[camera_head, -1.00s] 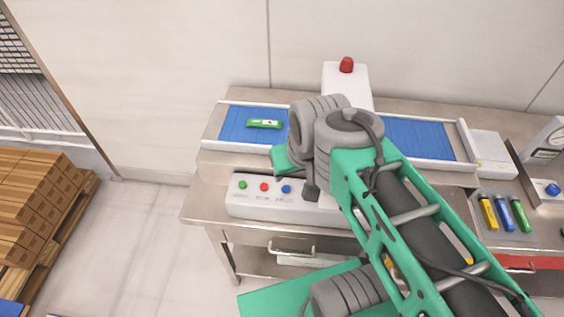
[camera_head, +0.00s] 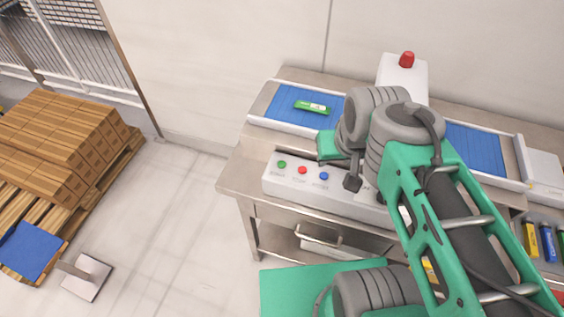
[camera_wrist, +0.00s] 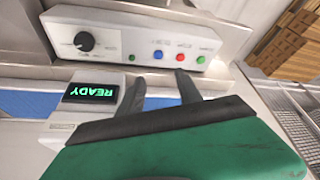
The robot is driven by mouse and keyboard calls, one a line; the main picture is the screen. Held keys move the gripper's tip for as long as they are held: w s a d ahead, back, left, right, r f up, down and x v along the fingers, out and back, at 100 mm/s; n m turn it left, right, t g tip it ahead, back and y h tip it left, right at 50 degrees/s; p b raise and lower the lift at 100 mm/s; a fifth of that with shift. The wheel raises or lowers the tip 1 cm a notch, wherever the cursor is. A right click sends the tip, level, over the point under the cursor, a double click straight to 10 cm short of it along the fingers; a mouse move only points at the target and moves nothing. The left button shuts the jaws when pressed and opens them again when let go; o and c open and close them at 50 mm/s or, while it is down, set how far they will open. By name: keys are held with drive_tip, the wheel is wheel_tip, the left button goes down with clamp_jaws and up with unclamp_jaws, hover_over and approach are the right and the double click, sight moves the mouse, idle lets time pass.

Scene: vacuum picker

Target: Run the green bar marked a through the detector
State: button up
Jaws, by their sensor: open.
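The green bar (camera_head: 313,107) with a white label lies flat on the left blue belt (camera_head: 283,108) in the head view. Its mark is too small to read. The white detector housing (camera_head: 404,78) with a red lamp on top stands over the belt, partly behind my arm. My gripper (camera_wrist: 159,76) is open and empty in the wrist view. Its two dark fingers point toward the control panel (camera_wrist: 110,38), with blue (camera_wrist: 158,54), red (camera_wrist: 180,57) and green (camera_wrist: 201,60) buttons near the tips. A display (camera_wrist: 91,93) reads READY.
The belt continues on the right (camera_head: 475,148). Yellow (camera_head: 530,240) and blue (camera_head: 548,242) bars and a cut-off green one lie at the right edge. Stacked cartons (camera_head: 60,140) stand on a pallet at left.

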clamp_jaws()
idle(1.4)
